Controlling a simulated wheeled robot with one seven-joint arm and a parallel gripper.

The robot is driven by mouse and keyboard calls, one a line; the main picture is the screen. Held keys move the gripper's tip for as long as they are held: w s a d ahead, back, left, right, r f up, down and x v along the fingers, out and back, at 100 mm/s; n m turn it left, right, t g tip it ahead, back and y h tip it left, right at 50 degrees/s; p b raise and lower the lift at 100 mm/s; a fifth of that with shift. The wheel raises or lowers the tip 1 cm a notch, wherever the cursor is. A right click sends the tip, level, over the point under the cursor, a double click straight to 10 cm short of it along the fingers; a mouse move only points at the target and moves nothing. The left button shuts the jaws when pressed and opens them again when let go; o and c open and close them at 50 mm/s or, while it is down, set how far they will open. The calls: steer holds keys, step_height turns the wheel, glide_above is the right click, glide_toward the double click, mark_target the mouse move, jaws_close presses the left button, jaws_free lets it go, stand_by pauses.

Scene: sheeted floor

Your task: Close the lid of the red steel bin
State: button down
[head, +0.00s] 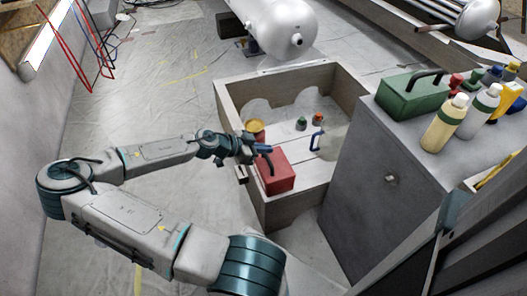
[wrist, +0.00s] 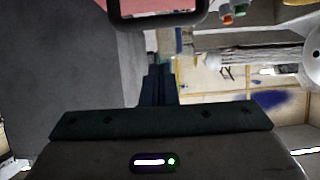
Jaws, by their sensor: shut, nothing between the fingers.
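The red steel bin (head: 278,180) stands at the near end of a wooden crate, in the middle of the head view. My gripper (head: 265,157) is at the bin's upper left side, close to its top; I cannot tell whether it touches. My arm and gripper hide part of the bin's top, and I cannot tell how far open the lid is. In the wrist view my gripper's dark fingers (wrist: 157,72) are together with nothing between them. A pinkish red surface (wrist: 146,7) shows at the top of that view, behind a dark rounded bar.
The wooden crate (head: 232,107) also holds a yellow-topped can (head: 254,126), two small capped items and a clear jug with a blue handle (head: 317,140). A grey cabinet (head: 365,190) with a green box and bottles stands right. Sheeted floor is free at left.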

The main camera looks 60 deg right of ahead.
steer(key=w+a+f+p, duration=0.1)
steer(key=w+a, duration=0.4)
steer(key=a, duration=0.2)
steer(key=shift+a, duration=0.4)
steer(key=shift+p, duration=0.3)
steer(key=w+a+r+n+t+y+p, duration=0.1)
steer(key=a+r+n+t+y+p, duration=0.2)
steer(key=a+r+n+y+p, duration=1.15)
steer(key=s+a+r+n+t+h+p, duration=0.1)
steer(key=a+r+n+t+p, duration=0.1)
steer(key=r, duration=1.1)
steer(key=s+a+r+n+t+h+p, duration=0.2)
steer(key=a+r+n+p, duration=0.3)
steer(key=r, duration=0.8)
steer(key=s+a+r+n+t+h+p, duration=0.1)
steer(key=s+a+r+n+t+p, duration=0.1)
steer(key=a+r+p, duration=0.5)
step_height(320, 180, up, 6)
steer(key=shift+s+a+r+n+t, duration=0.15)
steer(key=shift+a+r+n+t, duration=0.2)
steer(key=shift+a+n, duration=0.3)
steer(key=shift+f, duration=0.1)
